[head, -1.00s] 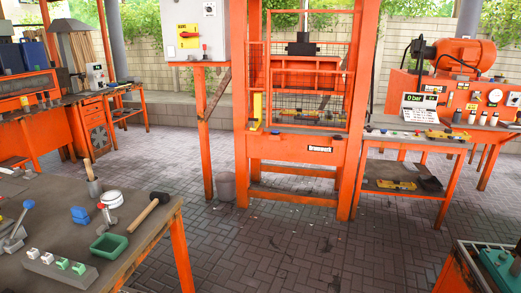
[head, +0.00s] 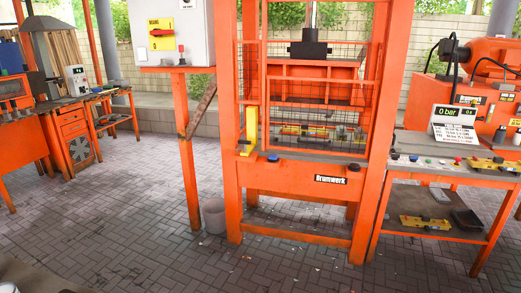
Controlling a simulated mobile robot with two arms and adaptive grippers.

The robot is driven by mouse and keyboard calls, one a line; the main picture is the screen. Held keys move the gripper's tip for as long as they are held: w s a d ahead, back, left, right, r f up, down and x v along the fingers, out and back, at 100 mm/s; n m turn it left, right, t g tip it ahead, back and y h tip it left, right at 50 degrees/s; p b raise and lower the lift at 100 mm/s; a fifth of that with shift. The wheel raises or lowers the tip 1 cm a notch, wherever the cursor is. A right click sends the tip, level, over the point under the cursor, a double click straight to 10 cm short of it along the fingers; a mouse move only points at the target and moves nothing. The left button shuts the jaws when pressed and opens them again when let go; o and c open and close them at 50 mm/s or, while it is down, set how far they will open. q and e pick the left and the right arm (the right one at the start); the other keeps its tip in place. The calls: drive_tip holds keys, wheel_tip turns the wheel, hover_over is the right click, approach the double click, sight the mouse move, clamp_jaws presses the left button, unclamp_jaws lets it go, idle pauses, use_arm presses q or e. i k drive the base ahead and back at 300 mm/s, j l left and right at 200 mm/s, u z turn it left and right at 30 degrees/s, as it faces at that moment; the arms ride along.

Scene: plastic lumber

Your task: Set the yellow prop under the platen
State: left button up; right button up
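The yellow prop (head: 251,130) appears as a tall upright yellow piece with a foot, at the left post of the orange press (head: 229,120). Whether it rests on the ledge or hangs on the post is unclear. The platen seems to be the wide orange block (head: 345,72) under the dark ram head (head: 309,49). A wire mesh guard (head: 310,115) in an orange frame stands in front of the platen and the space below it. Small yellow pieces show behind the mesh, partly hidden. Neither of my grippers is in view.
A side table (head: 440,180) at right carries a "0 bar" display (head: 454,115), buttons and a yellow tool (head: 495,165). Another yellow tool (head: 425,222) lies on its lower shelf. A switch cabinet (head: 195,35) and grey bin (head: 214,215) stand at left.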

sight(249, 144)
drive_tip(key=i+l+u, duration=0.2)
drive_tip(key=i+l, duration=0.25)
drive_tip(key=i+l+u, duration=0.2)
drive_tip(key=i+l, duration=0.2)
drive_tip(key=l, duration=0.15)
drive_tip(key=i+l+u, duration=0.2)
drive_tip(key=i+l, duration=0.15)
drive_tip(key=l, duration=0.2)
